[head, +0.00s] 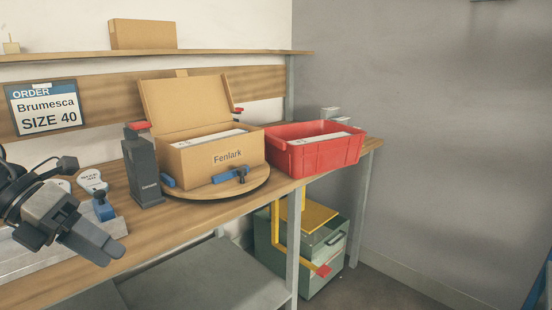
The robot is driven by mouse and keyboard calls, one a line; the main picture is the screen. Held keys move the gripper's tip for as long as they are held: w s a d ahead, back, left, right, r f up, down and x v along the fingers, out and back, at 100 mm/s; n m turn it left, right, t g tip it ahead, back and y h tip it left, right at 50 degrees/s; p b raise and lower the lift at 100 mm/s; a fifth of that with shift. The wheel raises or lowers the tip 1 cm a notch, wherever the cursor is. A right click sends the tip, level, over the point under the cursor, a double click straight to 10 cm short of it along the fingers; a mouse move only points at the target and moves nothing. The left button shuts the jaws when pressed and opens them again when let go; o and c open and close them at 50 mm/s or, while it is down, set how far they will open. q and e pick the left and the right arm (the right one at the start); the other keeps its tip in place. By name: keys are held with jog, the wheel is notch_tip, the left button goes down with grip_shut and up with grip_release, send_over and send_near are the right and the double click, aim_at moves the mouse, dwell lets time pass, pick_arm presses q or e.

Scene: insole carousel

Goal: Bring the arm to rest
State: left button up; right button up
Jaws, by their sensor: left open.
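My left gripper (92,238) is at the left edge of the head view, over the front of the wooden bench (172,234). It is open, and I see nothing held in it. An open cardboard box labelled Fenlark (210,160) stands on a round wooden turntable (222,194), apart from the gripper and to its right. White contents show inside the box. My right gripper is out of view.
A dark upright device with a red top (143,170) stands between gripper and box. White insole-shaped pieces (92,181) lie behind the gripper. A red bin (312,155) is at the bench's right end. A green cabinet (315,262) stands below. The floor at right looks clear.

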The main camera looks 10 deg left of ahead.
pick_arm(q)
notch_tip(320, 180, down, 17)
jog(key=d+n+t+p, duration=0.2)
jog(key=n+t, duration=1.1)
jog(key=n, duration=1)
jog(key=s+d+f+n+g+y, duration=0.4)
jog(key=s+d+f+n+y, duration=0.1)
jog(key=s+d+f+n, duration=0.4)
jog(key=d+f+n+p, duration=0.1)
jog(key=d+f+n, duration=0.1)
jog(key=d+n, duration=0.2)
jog(key=shift+s+d+f+n, duration=0.15)
jog(key=shift+s+d+n, duration=0.2)
jog(key=shift+n, duration=0.45)
